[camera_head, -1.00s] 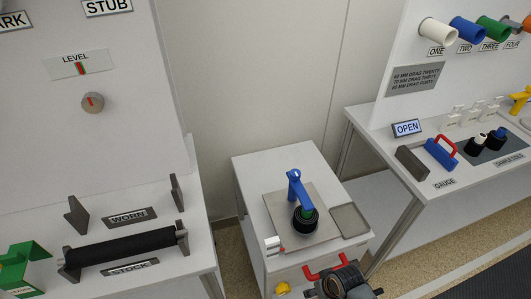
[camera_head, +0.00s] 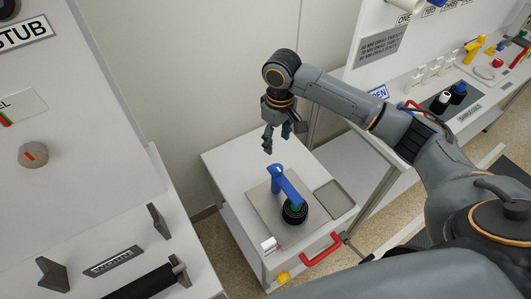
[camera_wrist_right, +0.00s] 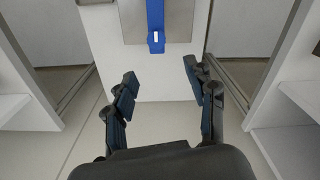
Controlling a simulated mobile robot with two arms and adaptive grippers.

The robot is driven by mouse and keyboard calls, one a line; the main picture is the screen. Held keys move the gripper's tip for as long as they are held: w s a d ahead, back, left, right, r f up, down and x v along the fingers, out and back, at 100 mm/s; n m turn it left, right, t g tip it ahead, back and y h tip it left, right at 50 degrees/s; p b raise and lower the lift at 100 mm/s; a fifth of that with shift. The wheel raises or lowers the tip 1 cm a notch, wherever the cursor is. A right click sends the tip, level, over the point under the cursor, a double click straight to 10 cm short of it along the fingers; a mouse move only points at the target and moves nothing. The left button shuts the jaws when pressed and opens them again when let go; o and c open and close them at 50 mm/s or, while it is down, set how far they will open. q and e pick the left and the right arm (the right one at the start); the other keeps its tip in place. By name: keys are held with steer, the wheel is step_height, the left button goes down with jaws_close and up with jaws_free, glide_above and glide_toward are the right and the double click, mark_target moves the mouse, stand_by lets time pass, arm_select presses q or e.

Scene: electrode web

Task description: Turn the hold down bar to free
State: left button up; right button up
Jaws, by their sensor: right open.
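The blue hold down bar (camera_head: 285,183) reaches over a black roll (camera_head: 294,212) with a green core on a small white stand. Its raised end points to the back left. In the right wrist view the bar (camera_wrist_right: 155,20) lies ahead, top centre, with a white mark on its near end. My right gripper (camera_head: 277,141) is open and empty, above and behind the raised end, apart from it. Its two fingers (camera_wrist_right: 161,76) are spread in the wrist view, with the bar end beyond the gap. My left gripper is not in view.
The stand has a grey plate (camera_head: 262,205), a shallow tray (camera_head: 333,198), a small white block (camera_head: 268,246), a red handle (camera_head: 320,249) and a yellow knob (camera_head: 284,278). Benches stand left and right. The stand's back top is clear.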

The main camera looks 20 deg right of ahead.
glide_above(278, 167)
step_height(278, 167, down, 3)
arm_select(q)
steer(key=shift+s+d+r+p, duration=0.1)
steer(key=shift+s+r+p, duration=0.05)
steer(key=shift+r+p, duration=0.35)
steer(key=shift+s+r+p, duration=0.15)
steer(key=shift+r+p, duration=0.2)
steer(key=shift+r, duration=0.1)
arm_select(e)
step_height(278, 167, down, 10)
steer(key=shift+a+r, duration=0.15)
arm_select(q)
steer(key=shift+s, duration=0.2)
arm_select(e)
jaws_close()
